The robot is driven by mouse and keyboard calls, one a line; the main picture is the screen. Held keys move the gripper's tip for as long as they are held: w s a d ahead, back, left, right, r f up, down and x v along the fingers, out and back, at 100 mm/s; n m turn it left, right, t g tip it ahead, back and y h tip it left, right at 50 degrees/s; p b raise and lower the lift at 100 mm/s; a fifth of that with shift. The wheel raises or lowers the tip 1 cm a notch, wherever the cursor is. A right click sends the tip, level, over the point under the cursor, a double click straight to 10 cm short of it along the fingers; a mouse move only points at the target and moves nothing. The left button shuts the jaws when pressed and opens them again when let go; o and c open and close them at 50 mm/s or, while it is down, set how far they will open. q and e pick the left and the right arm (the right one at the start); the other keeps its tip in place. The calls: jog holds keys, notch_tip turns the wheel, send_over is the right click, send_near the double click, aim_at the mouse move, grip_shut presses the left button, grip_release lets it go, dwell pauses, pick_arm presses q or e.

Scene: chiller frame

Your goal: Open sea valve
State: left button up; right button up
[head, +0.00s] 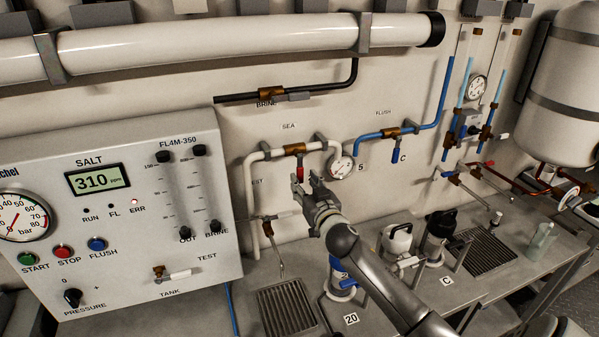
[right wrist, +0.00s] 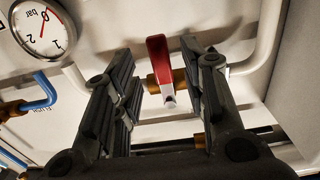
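The sea valve is a brass body (head: 294,149) on the white pipe under the SEA label, with a red lever (head: 300,172) hanging down from it. In the right wrist view the red lever (right wrist: 160,62) shows between the two fingers, with a gap on each side. My right gripper (head: 307,187) is open, just below and in front of the lever, its fingers pointing at the wall. No contact with the lever is visible. The lever's lower end is partly hidden by the gripper in the head view. My left gripper is not in view.
A small gauge (head: 342,167) sits right of the valve. The flush valve's blue lever (head: 396,156) is farther right. The SALT control panel (head: 120,210) stands at left. The bench below holds a drain grate (head: 287,309), a white jug (head: 397,240) and a black pitcher (head: 437,236).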

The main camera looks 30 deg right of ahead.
aim_at(301, 177)
jog(key=shift+p+x, duration=0.4)
jog(key=shift+x, duration=1.9)
grip_shut()
